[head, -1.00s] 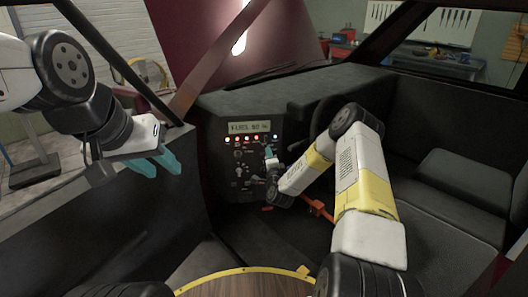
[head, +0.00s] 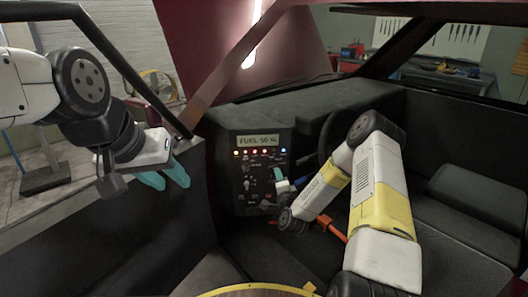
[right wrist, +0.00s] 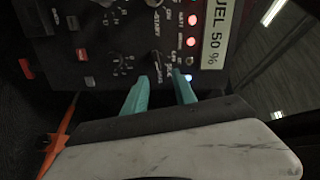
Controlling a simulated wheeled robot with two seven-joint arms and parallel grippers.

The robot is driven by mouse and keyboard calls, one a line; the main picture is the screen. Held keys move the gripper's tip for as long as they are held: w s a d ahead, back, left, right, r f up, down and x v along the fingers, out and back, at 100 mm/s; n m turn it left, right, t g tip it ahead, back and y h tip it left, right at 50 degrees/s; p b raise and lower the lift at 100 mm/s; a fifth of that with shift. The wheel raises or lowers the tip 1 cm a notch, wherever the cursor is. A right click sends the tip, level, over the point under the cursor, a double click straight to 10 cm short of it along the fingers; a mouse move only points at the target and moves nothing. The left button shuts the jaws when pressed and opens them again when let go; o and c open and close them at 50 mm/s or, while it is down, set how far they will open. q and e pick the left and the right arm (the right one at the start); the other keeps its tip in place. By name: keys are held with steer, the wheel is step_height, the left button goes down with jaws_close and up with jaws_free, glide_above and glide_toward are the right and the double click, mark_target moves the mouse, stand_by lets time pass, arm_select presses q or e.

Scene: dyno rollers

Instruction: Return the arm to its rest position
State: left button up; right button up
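My right gripper (head: 278,174) has teal fingers and is at the front of the black control panel (head: 244,208), below its row of lights. In the right wrist view its two fingers (right wrist: 162,90) are apart, with panel showing between them and nothing clearly held. Whether the tips touch the panel cannot be told. The panel's display (head: 258,141) reads FUEL 50 %. My right arm reaches across the cabin and is bent. My left gripper (head: 166,179) is at the left, outside the cabin side, with its teal fingers apart and empty.
The dark dashboard (head: 345,108) and a steering wheel (head: 326,140) lie behind my right arm. An orange bar (head: 331,228) is below the forearm. A black seat (head: 465,205) is at right. A dark pillar (head: 140,75) stands near my left arm.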

step_height(320, 180, up, 11)
steer(key=a+n+g+y, duration=0.2)
steer(key=n+g, duration=0.1)
steer(key=n, duration=0.4)
steer(key=s+r+n+g, duration=0.3)
steer(key=s+r+n, duration=0.1)
steer(key=s+r, duration=0.45)
steer(key=s+d+r+n+g, duration=0.1)
steer(key=s+r+g, duration=0.1)
steer(key=s, duration=0.8)
steer(key=s+d+r+n+g, duration=0.1)
steer(key=s+r, duration=0.3)
steer(key=s, duration=0.7)
steer(key=s+d+r+n+g, duration=0.1)
steer(key=s+r+n+g, duration=0.1)
steer(key=s, duration=0.8)
steer(key=shift+s+d+r+n+g+h, duration=0.2)
steer(key=shift+r+n+g+h, duration=0.15)
steer(key=shift+r, duration=0.45)
steer(key=shift+o, duration=0.5)
